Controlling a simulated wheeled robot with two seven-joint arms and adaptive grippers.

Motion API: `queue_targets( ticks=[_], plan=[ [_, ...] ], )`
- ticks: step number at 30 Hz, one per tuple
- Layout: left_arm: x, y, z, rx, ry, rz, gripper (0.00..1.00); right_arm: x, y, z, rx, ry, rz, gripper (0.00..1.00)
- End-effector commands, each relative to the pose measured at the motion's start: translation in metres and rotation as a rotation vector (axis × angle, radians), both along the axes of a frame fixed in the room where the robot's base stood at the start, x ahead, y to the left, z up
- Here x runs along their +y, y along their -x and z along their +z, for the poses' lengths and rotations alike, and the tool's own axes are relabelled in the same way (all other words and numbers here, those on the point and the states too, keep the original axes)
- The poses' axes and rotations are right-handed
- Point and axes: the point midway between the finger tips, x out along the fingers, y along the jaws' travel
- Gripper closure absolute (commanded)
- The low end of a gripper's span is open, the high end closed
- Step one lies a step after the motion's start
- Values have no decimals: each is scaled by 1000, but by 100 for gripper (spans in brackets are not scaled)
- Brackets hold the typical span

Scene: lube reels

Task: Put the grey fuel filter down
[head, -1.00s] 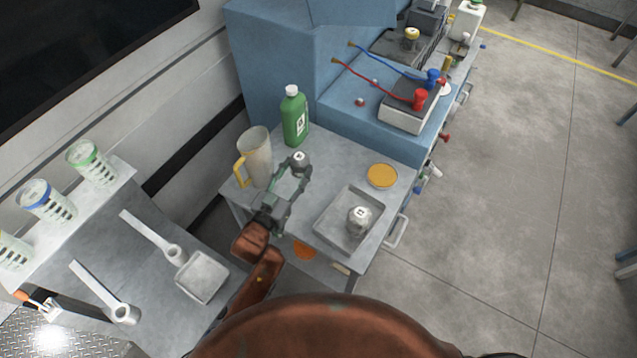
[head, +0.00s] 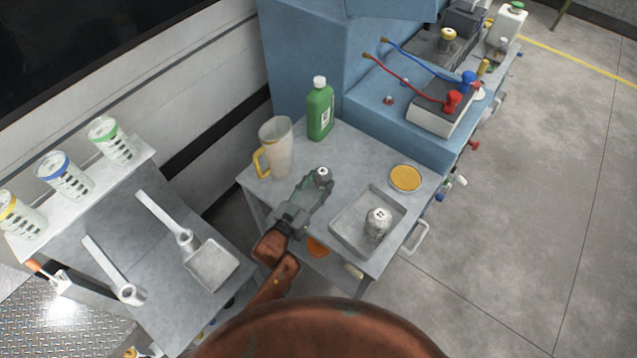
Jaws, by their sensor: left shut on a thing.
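The grey fuel filter (head: 323,175) is a small, short cylinder with a light top. My left gripper (head: 319,184) is shut on it, over the small grey table (head: 340,150), between the jug and the tray. I cannot tell whether the filter touches the table top. A second, similar filter (head: 377,222) with a pale top stands upright in the grey metal tray (head: 350,236) to the right. My right gripper is not in view.
A beige jug with yellow handle (head: 276,147) and a green bottle (head: 320,110) stand behind the gripper. An orange-yellow disc (head: 405,178) lies behind the tray. Bare table lies between bottle and disc.

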Motion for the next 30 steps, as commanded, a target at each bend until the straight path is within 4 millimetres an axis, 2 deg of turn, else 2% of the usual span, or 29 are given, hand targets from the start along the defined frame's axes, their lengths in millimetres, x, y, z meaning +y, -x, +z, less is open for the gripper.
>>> queue_targets(
  ticks=[5, 6, 13, 23, 26, 30],
  plan=[
    [0, 0, -2, -1, 1, 0, 88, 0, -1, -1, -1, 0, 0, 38],
    [0, 0, -3, 1, -1, 0, 56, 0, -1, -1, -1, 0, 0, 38],
    [0, 0, -3, 1, -1, 0, 41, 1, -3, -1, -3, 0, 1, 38],
    [0, 0, 1, 0, 0, 0, 40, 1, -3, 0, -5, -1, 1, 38],
    [5, 8, 0, 2, -1, 1, 40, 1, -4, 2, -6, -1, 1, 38],
    [18, 31, 0, 3, -2, 1, 40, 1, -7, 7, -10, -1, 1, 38]
  ],
)
